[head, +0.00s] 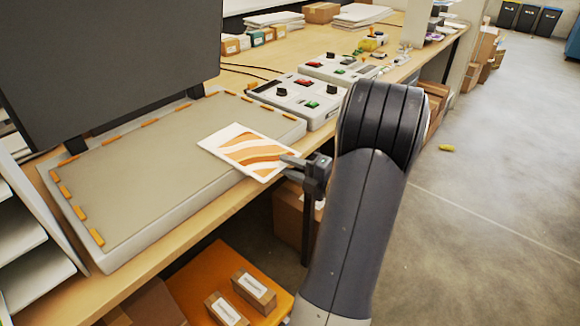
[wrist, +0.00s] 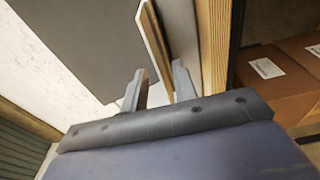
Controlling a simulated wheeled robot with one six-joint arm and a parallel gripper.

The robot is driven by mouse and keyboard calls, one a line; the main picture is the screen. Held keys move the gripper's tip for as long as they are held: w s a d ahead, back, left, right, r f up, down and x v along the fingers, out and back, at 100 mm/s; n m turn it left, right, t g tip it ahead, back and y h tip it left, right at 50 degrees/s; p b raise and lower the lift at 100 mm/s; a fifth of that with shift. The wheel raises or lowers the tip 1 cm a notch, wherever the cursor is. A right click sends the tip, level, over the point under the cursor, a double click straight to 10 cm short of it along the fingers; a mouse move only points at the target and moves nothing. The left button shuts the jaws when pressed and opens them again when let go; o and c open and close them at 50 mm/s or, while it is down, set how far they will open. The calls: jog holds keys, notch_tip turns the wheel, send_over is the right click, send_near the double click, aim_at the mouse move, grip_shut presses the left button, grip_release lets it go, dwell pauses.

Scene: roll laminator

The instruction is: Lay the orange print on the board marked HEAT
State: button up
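The orange print (head: 245,150), a white sheet with orange wavy stripes, lies over the front right part of a large flat grey board (head: 130,190) and juts past the board's front edge. My gripper (head: 284,164) is at the print's near right corner, its two fingers apart with the sheet's edge between them. In the wrist view my gripper (wrist: 160,82) shows a gap between the fingers. A thin pale strip, apparently the print (wrist: 154,40) seen nearly edge-on, runs into that gap. I cannot read any HEAT marking.
A dark upright panel (head: 110,55) stands behind the board. Two control boxes (head: 300,97) with buttons and knobs sit to its right. Orange tabs line the board's edges. White shelves (head: 25,250) stand at left. Cartons (head: 255,288) are below the bench. The floor at right is mostly clear.

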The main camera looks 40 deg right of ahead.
jog(key=v, duration=1)
jog(key=shift+s, duration=0.4)
jog(key=shift+d, duration=0.1)
jog(key=x, duration=1)
jog(key=shift+w+b, duration=0.3)
jog(key=shift+w, duration=0.1)
jog(key=shift+s+r, duration=0.1)
